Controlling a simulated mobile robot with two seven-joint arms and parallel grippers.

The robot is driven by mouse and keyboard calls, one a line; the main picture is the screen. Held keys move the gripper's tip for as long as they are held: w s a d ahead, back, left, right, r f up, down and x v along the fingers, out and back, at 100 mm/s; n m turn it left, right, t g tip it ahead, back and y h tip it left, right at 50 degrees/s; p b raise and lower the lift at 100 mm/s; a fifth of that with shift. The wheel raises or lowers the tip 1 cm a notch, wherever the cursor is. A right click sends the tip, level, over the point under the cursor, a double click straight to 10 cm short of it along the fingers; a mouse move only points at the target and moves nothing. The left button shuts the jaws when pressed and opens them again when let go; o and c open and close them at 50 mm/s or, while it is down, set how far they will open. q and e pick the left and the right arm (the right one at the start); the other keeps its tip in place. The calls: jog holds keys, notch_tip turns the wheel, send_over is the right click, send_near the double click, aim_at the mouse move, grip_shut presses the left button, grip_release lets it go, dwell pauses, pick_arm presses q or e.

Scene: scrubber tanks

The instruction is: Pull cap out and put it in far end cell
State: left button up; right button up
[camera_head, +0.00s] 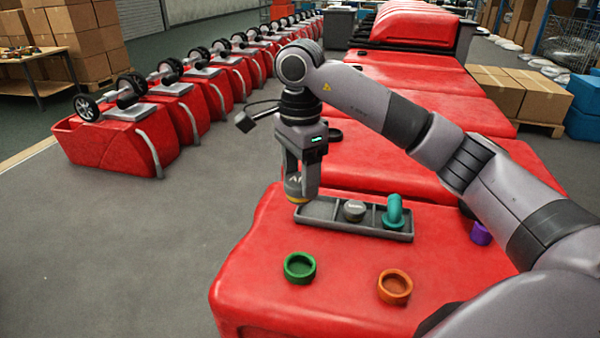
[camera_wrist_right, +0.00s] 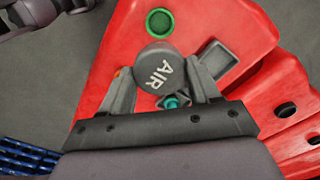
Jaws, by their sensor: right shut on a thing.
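My right gripper (camera_head: 299,182) is shut on a round grey cap (camera_head: 293,188) with a yellowish lower edge. In the right wrist view the cap (camera_wrist_right: 158,68) sits between the fingers and its face reads "AIR". The gripper holds it at the left end of a grey tray (camera_head: 345,229) with a row of cells; whether cap and tray touch is unclear. The left cell looks empty where it shows. A second grey cap (camera_head: 354,210) sits in the middle cell and a teal elbow fitting (camera_head: 395,213) in the right one.
A green ring (camera_head: 300,268) and an orange ring (camera_head: 394,287) stand on the red tank top (camera_head: 345,290), nearer than the tray. A purple part (camera_head: 480,233) shows right of the tray, partly behind my arm. The tank's left edge drops to the floor.

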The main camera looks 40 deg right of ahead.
aim_at(300, 179)
jog(key=shift+r+p, duration=0.55)
jog(key=shift+r, duration=0.1)
dwell(0.4)
jog(key=shift+r+p, duration=2.05)
jog(key=shift+r, duration=0.35)
jog(key=shift+f, duration=0.1)
